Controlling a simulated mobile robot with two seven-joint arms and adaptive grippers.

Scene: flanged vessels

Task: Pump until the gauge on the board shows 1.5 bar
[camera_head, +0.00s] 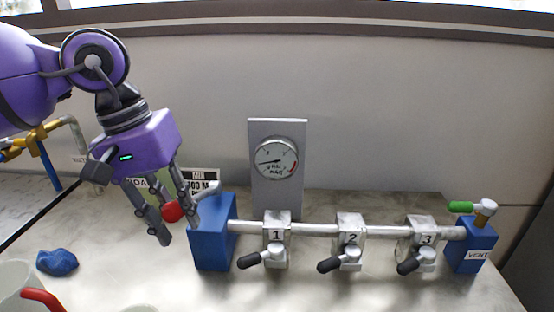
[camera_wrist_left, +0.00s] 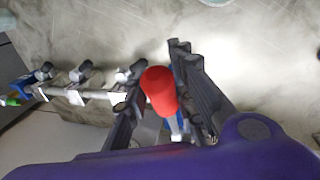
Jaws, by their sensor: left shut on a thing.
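My left gripper (camera_head: 168,226) is shut on the red knob (camera_head: 172,211) of the pump lever. The lever's grey rod (camera_head: 205,190) runs to the top of a blue block (camera_head: 213,243). In the left wrist view the red knob (camera_wrist_left: 159,88) sits between the two dark fingers (camera_wrist_left: 160,100). The round gauge (camera_head: 274,158) is on an upright grey board (camera_head: 278,199) behind the pipe. Its needle points left, slightly down; the scale numbers are too small to read surely. My right gripper is not in view.
A pipe (camera_head: 315,231) runs right from the blue block through valves 1 (camera_head: 276,238), 2 (camera_head: 350,240) and 3 (camera_head: 424,240), with black handles. It ends at a blue VENT block (camera_head: 473,250) with a green handle (camera_head: 461,207). A blue lump (camera_head: 57,262) lies at the left.

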